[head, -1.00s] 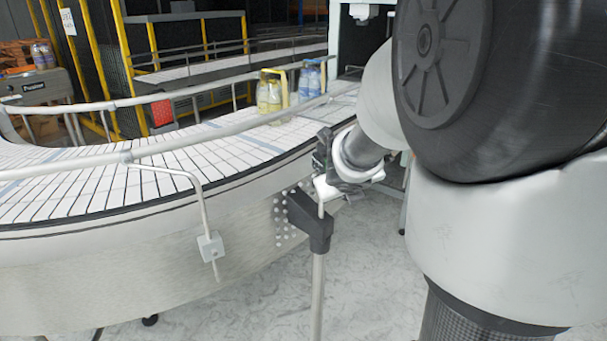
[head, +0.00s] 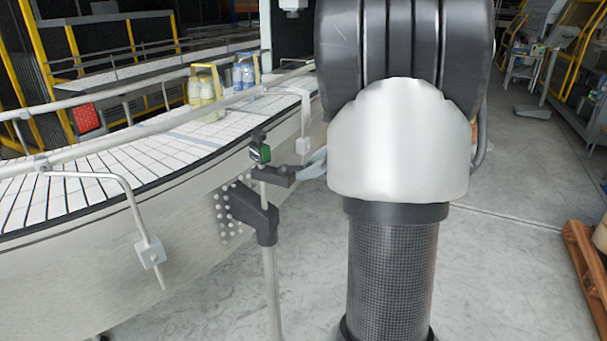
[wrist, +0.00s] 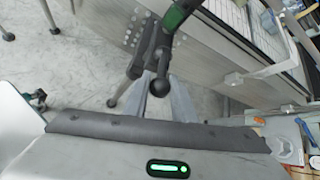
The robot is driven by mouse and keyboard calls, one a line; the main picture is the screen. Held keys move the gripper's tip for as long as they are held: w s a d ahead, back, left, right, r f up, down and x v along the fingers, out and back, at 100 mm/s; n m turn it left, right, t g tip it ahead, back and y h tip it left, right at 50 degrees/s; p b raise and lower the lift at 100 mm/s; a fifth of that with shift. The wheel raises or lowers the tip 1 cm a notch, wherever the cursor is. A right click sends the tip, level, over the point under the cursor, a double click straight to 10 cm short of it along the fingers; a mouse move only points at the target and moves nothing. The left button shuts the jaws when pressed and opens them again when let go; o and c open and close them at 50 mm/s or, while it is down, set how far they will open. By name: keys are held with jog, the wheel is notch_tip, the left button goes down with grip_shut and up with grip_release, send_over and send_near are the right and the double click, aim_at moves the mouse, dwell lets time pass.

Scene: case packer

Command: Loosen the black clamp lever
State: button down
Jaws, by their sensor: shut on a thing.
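The black clamp lever (head: 272,175) sticks out to the right from the top of a post beside the conveyor in the head view. It ends in a round black knob, and in the wrist view the lever (wrist: 152,60) points toward me. My gripper (wrist: 157,85) has its grey fingers shut on the lever at its knob end. In the head view my gripper (head: 308,168) shows only in part, since my arm hides the rest. A dark device with a green face (head: 260,153) sits just above the lever.
A black bracket (head: 255,213) holds the post (head: 271,290) to the conveyor side (head: 120,270). A guide rail (head: 110,176) runs along the belt. Bottle packs (head: 205,88) stand on the belt. Floor (head: 530,190) to the right is open, with a pallet (head: 583,265) at its edge.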

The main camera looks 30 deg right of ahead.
jog(key=shift+w+d+r+n+y, duration=0.1)
jog(key=shift+w+d+n+y, duration=0.2)
jog(key=shift+n, duration=0.2)
jog(key=c, duration=1.5)
grip_release()
jog(key=shift+s, duration=0.1)
jog(key=v, duration=1.7)
jog(key=shift+d+r, duration=0.15)
jog(key=shift+d, duration=0.05)
